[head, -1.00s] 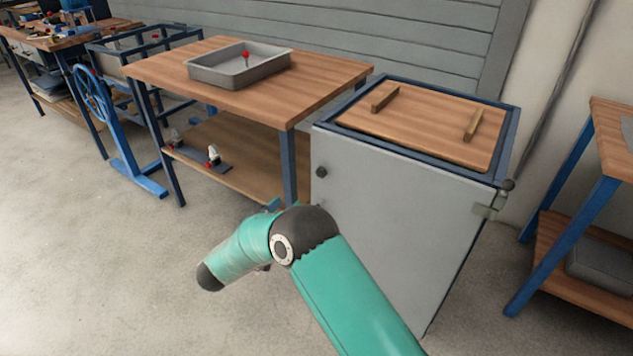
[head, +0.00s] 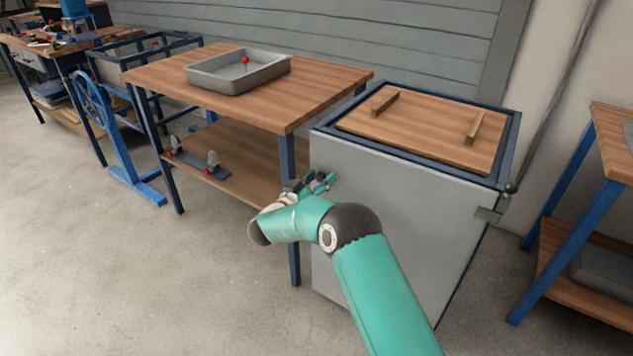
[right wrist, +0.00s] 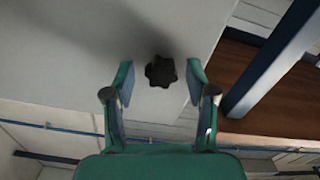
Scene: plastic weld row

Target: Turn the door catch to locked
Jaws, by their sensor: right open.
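The grey cabinet door (head: 400,220) is closed flush under a wooden top. Its dark, lobed catch knob (right wrist: 160,71) shows in the right wrist view, between the finger lines of my right gripper (right wrist: 160,82). The fingers are open on either side of the knob, with gaps on both sides. I cannot tell how deep the knob sits between them. In the head view my right gripper (head: 318,183) is at the door's upper left edge and hides the knob. No lock marking is readable. My left gripper is out of view.
A wooden workbench (head: 200,75) with a grey tray (head: 205,82) stands left of the cabinet, its blue leg close to my gripper. A metal bracket (head: 488,214) sits at the cabinet's right edge. Another bench (head: 600,190) stands at far right.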

